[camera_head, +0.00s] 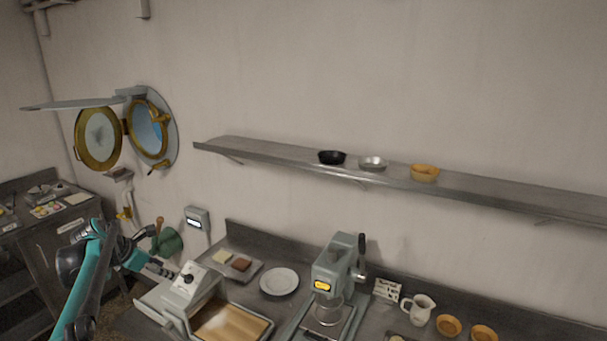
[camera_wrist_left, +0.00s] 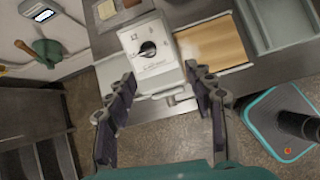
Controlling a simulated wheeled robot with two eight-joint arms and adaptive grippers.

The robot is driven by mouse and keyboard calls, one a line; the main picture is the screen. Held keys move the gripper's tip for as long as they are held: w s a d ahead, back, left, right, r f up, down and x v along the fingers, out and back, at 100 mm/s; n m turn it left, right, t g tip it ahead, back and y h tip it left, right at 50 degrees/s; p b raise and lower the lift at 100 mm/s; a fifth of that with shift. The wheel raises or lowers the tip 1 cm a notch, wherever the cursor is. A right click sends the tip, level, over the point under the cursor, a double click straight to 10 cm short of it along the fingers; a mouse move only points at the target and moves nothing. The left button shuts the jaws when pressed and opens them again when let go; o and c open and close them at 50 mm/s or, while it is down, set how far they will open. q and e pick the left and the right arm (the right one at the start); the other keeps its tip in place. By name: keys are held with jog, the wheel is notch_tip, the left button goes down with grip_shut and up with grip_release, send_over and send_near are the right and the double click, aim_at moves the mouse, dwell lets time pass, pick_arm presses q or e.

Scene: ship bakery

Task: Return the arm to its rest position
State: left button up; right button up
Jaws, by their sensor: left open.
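My left arm comes in from the lower left in the head view. Its gripper (camera_head: 163,268) hangs near the left end of the steel counter, just left of a grey machine with a dial (camera_head: 190,279). In the left wrist view my left gripper (camera_wrist_left: 160,75) is open, with nothing between its two dark fingers. The dial machine (camera_wrist_left: 148,48) shows beyond the fingertips; I cannot tell how far off it is. My right gripper is in neither view.
A wooden board (camera_head: 232,322) lies right of the dial machine. A plate (camera_head: 279,281), a grey press (camera_head: 338,265) and a white jug (camera_head: 418,309) stand on the counter. A wall shelf (camera_head: 289,151) holds several pans. An open porthole (camera_head: 150,128) is at left.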

pick_arm(q)
jog(key=s+d+f+m+y+b, duration=0.1)
jog(key=s+d+f+m+b, duration=0.15)
jog(key=s+d+m, duration=0.6)
jog(key=s+d+f+m+b, duration=0.25)
jog(key=s+d+m, duration=0.3)
jog(key=d, duration=0.65)
jog(key=s+d+f+m+b, duration=0.3)
jog(key=s+f+m, duration=0.3)
jog(key=s+m, duration=0.2)
jog(key=s+d+f+m+y+b, duration=0.1)
jog(key=s+d+f+m+b, duration=0.2)
jog(key=s+d+f+m, duration=0.2)
notch_tip(320, 180, down, 2)
jog(key=s+m, duration=0.2)
jog(key=shift+s+m+y, duration=0.3)
jog(key=shift+s+m, duration=0.1)
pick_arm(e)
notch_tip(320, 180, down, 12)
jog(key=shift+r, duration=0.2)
pick_arm(q)
jog(key=shift+t, duration=0.3)
jog(key=shift+c, duration=0.2)
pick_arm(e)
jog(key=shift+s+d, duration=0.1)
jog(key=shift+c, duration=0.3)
